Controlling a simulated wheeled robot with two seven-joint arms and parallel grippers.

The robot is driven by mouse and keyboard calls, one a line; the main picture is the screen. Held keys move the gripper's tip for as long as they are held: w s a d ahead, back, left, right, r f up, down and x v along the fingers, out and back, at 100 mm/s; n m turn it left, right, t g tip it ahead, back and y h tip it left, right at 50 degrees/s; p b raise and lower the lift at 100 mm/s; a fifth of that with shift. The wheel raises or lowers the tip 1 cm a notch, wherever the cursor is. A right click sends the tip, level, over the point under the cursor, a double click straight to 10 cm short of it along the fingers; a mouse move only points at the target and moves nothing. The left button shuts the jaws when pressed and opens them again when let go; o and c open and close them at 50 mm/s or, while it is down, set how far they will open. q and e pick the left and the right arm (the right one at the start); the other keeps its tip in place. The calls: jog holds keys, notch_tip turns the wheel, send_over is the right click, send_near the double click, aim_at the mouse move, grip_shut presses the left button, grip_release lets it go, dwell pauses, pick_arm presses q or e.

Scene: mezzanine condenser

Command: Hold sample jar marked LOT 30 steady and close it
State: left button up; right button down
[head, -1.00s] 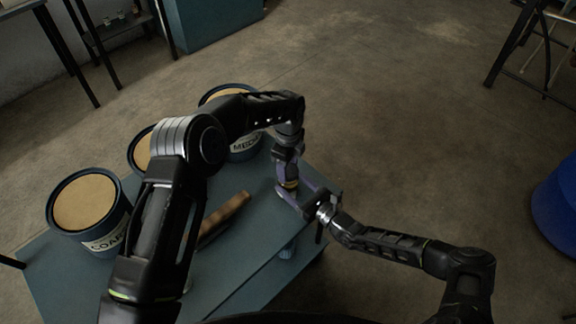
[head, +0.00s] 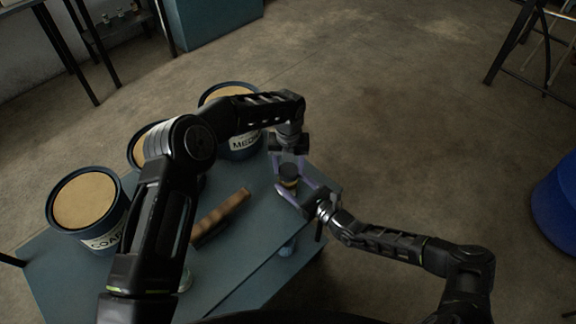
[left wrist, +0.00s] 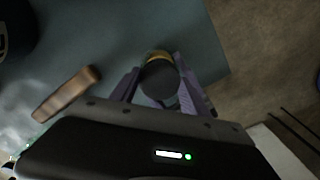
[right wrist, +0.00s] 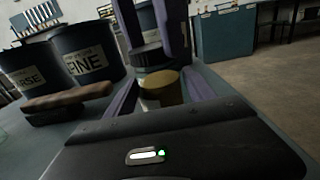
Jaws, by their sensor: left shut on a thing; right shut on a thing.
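The sample jar (right wrist: 162,90), with a gold-brown body, stands between the fingers of my right gripper (head: 300,196), which is shut on it. A dark round lid (head: 289,170) sits at the jar's top, held by my left gripper (head: 288,158) from above. The lid also shows in the left wrist view (left wrist: 158,80) and in the right wrist view (right wrist: 150,56). Jar and lid look lined up and upright; I cannot tell how far the lid is seated. No lot marking is readable.
A wood-handled brush (head: 222,213) lies on the blue-grey table (head: 240,262) left of the jar. Dark tubs with tan tops, one a COARSE tub (head: 84,203) and one a MEDIUM tub (head: 243,146), stand along the far left. A clear glass item (head: 185,281) is partly behind my left arm.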

pick_arm(q)
jog(key=m, duration=0.3)
jog(key=shift+s, duration=0.1)
jog(key=shift+s+d+f+m, duration=0.15)
jog(key=shift+s+f+m, duration=0.05)
jog(key=shift+m, duration=0.4)
jog(key=shift+s+d+f+m, duration=0.1)
jog(key=shift+s+f+m, duration=0.05)
jog(key=shift+m, duration=0.45)
jog(key=shift+s+m, duration=0.1)
jog(key=shift+m, duration=0.5)
jog(key=shift+w+r+m, duration=0.3)
jog(key=shift+m, duration=0.3)
jog(key=o, duration=1.3)
jog(key=shift+w+a, duration=0.15)
jog(key=shift+r, duration=0.1)
